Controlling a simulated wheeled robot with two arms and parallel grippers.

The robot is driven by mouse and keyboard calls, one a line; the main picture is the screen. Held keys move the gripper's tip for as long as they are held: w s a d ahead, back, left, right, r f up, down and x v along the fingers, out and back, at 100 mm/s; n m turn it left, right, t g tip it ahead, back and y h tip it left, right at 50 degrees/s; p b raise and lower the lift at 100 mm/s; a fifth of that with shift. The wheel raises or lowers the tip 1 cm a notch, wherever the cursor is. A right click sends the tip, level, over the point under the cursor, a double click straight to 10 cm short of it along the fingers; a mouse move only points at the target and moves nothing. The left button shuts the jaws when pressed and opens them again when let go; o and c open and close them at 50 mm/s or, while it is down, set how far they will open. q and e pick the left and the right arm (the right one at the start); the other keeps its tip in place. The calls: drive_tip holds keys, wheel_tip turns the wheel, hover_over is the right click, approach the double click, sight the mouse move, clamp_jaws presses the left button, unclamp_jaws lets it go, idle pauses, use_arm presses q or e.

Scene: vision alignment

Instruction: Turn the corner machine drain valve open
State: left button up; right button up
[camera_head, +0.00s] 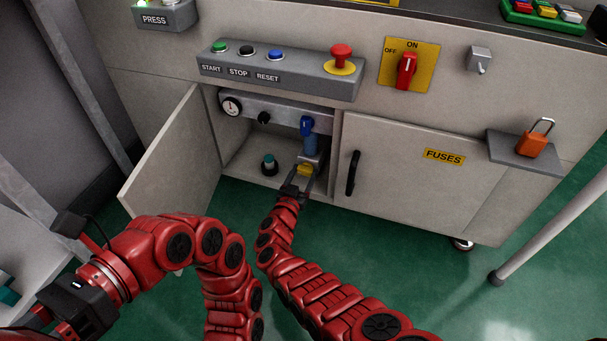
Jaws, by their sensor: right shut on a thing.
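The cabinet compartment (240,165) under the button panel is open, its door swung out to the left. Inside, a blue unit (308,128) hangs from a grey rail, with a grey block below it. A small yellow valve handle (306,169) sits under that block, at the compartment's front right. My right gripper (297,184) reaches in and is shut on the yellow handle, partly hiding it. Whether the valve is open cannot be told. My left gripper (72,308) is at the lower left, away from the cabinet; its jaw state is unclear.
A gauge (231,106) and black knob are on the rail; a teal-topped part (269,164) stands on the compartment floor. The open door (172,165) flanks the left. The closed FUSES door (415,170) and a shelf with an orange padlock (531,144) are right.

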drive_tip(key=c, duration=0.4)
drive_tip(key=shift+c, duration=0.2)
drive_tip(key=shift+m, duration=0.3)
drive_tip(key=m, duration=0.2)
drive_tip(key=shift+m, duration=0.4)
drive_tip(key=m, duration=0.4)
drive_tip(key=shift+m, duration=0.3)
drive_tip(key=m, duration=0.5)
drive_tip(key=shift+f, duration=0.15)
drive_tip(key=shift+d+m, duration=0.1)
drive_tip(key=shift+m, duration=2.3)
